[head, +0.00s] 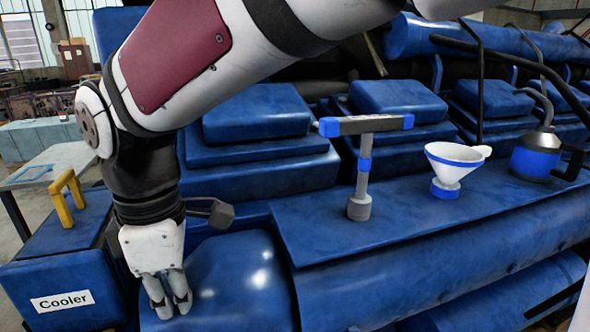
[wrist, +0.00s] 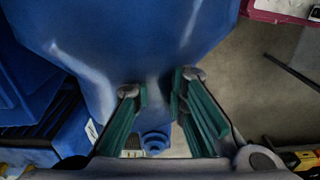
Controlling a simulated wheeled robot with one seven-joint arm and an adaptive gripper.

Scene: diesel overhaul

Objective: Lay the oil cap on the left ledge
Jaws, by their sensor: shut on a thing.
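My gripper (head: 167,298) points down at the left end of the engine, over or just beside the rounded blue cover (head: 232,278). In the wrist view, its two green-padded fingers (wrist: 158,92) stand a small gap apart, with blue between and behind the tips. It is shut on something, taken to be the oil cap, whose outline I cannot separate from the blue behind. A small stepped round blue part (wrist: 154,142) shows between the fingers lower in that view; I cannot tell its depth. I cannot tell which surface is the left ledge.
A blue cooler box (head: 62,262) with a yellow handle (head: 68,199) stands left of my gripper. On the long blue ledge to the right stand a T-shaped grey and blue tool (head: 362,165), a white funnel (head: 455,160) and a blue oil can (head: 536,155). Blue raised covers (head: 257,112) rise behind.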

